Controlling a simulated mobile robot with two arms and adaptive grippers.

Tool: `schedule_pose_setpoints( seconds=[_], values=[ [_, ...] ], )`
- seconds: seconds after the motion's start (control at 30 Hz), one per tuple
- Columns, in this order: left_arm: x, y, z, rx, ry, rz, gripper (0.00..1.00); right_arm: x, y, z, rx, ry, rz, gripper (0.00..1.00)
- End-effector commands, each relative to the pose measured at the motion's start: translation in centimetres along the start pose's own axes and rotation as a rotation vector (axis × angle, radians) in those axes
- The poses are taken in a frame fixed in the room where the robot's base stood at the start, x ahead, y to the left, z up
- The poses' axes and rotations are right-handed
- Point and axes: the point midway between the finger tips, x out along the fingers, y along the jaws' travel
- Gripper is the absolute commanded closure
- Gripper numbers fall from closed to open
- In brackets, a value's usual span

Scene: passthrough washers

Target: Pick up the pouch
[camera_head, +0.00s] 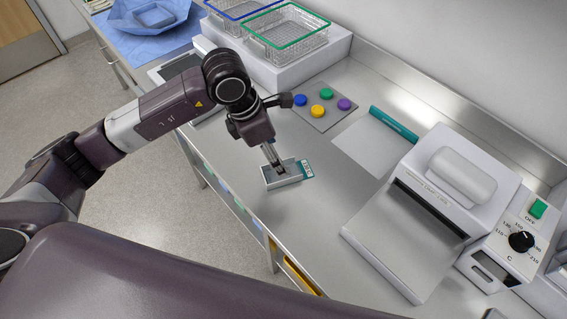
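A flat, pale pouch-like sheet (372,142) with a teal band along its far edge lies on the steel counter, left of the sealer. A small grey open-topped holder (283,183) stands near the counter's front edge, with a small teal-and-white labelled piece (307,170) at its right side. I cannot tell which of these is the pouch. My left gripper (279,169) points down with its fingertips at the holder's opening. The fingers look close together, and whether they grip anything is too small to tell. My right gripper is not in view.
A white sealer (447,182) with a dial and green switch stands at the right. A grey mat (322,110) carries several coloured discs. Wire baskets (285,40) stand on a white block behind. Bare counter lies between holder and sealer.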

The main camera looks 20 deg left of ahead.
Motion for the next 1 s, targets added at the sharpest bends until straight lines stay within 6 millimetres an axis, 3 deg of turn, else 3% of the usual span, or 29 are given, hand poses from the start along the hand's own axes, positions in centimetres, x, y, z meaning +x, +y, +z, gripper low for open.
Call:
schedule_pose_setpoints(
  seconds=[0.23, 0.43, 0.6, 0.87, 1.0],
  values=[
    [2.6, -0.1, 0.1, -0.001, 0.003, -0.004, 0.35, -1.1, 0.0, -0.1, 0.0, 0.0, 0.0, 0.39],
    [5.1, -0.2, 0.8, -0.002, 0.004, -0.005, 0.35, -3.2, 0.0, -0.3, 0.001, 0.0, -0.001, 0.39],
    [7.3, -0.1, 0.7, -0.001, 0.002, -0.002, 0.35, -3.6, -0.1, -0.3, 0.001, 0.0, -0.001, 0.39],
    [7.7, -0.1, 0.6, 0.0, 0.001, 0.0, 0.35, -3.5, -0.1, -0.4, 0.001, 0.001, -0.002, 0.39],
    [7.7, -0.1, 0.6, 0.0, 0.001, 0.0, 0.49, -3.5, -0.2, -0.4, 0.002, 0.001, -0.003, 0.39]
  ],
)
